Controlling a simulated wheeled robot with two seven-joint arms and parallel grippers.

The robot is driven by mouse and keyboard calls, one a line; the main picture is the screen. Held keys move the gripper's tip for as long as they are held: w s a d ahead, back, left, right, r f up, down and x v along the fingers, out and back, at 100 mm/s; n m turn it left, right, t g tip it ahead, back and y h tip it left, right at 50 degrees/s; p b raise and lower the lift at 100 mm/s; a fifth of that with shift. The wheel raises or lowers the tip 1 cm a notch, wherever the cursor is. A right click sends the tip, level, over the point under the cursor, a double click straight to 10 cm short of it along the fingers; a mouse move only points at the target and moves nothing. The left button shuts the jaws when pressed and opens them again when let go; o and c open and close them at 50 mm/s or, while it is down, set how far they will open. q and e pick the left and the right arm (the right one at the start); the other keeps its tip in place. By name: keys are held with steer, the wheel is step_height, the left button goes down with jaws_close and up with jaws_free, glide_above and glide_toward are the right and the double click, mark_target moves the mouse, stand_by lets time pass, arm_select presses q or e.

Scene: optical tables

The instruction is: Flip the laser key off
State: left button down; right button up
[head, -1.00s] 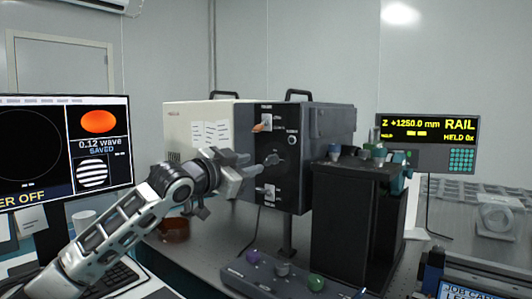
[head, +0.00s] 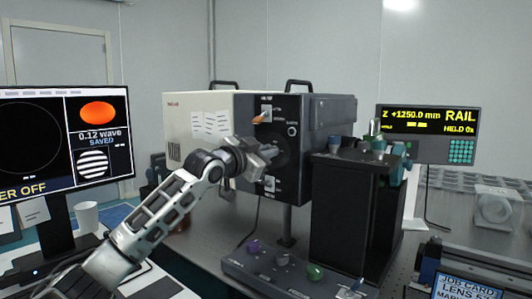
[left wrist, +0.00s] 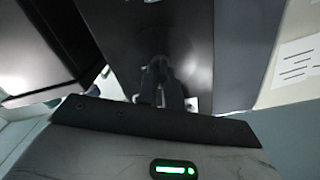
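The laser box (head: 205,107) stands on the table with a dark control panel (head: 316,131) facing me. An orange lever (head: 261,118) sits on a pale switch plate near the panel's top. A lower pale switch plate (head: 270,184) is partly visible. My left gripper (head: 272,153) is in front of the panel's middle and hides what is there, so I cannot make out the laser key. In the left wrist view, dark narrow shapes (left wrist: 160,84) stand close together against the dark panel (left wrist: 178,35); contact and finger gap are unclear. My right gripper is out of view.
A black stand (head: 350,215) with small fittings on top is right of the panel. A low box with coloured knobs (head: 283,259) lies in front. A monitor (head: 98,140) is at left, and a rail readout (head: 428,133) at right.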

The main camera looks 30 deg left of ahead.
arm_select(q)
steer(key=n+p, duration=0.5)
steer(key=shift+a+n+p, duration=0.1)
steer(key=shift+n+p, duration=0.3)
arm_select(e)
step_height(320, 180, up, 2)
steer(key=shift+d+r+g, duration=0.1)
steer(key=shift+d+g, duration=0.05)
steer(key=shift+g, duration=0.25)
arm_select(q)
steer(key=c, duration=1.6)
jaws_free()
steer(key=shift+o, duration=0.2)
steer(key=s+a+b, duration=0.1)
steer(key=s+b, duration=0.2)
steer(key=s, duration=1.3)
steer(key=shift+a, duration=0.15)
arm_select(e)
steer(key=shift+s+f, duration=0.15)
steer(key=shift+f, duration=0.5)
arm_select(q)
steer(key=shift+w+f, duration=0.1)
